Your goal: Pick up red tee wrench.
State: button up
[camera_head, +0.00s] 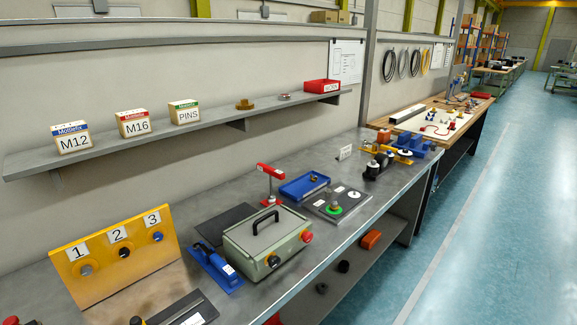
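A red T-shaped tool, which looks like the red tee wrench (271,172), stands upright on the grey workbench (235,198) in the middle of the view. Its red crossbar is at the top, on a thin post that goes down to a small red foot or holder (270,201). It stands just behind the grey-green box with a black handle (268,238) and left of the blue tray (304,186). The box may hide part of its foot. My gripper is not in view.
A yellow panel numbered 1, 2, 3 (100,278) stands at the left. A blue device (212,266) lies beside the box. A plate with a green ring (345,198) is to the right. A shelf with labelled boxes (215,132) runs along the wall behind.

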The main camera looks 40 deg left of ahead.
aim_at(272, 197)
jog(key=i+u, duration=0.15)
jog(key=i, duration=0.6)
jog(key=i+l+u, duration=0.1)
jog(key=i, duration=0.7)
jog(key=i+u, duration=0.25)
jog(key=u, duration=0.15)
jog(key=i+u, duration=0.2)
jog(key=u, duration=0.2)
jog(key=i+l+u, duration=0.15)
jog(key=u, duration=0.25)
jog(key=i+u, duration=0.25)
jog(key=u, duration=0.25)
jog(key=i+u, duration=0.25)
jog(key=u, duration=0.25)
jog(key=i+l+u, duration=0.15)
jog(key=u, duration=0.3)
jog(key=i+l, duration=0.05)
jog(key=i, duration=0.05)
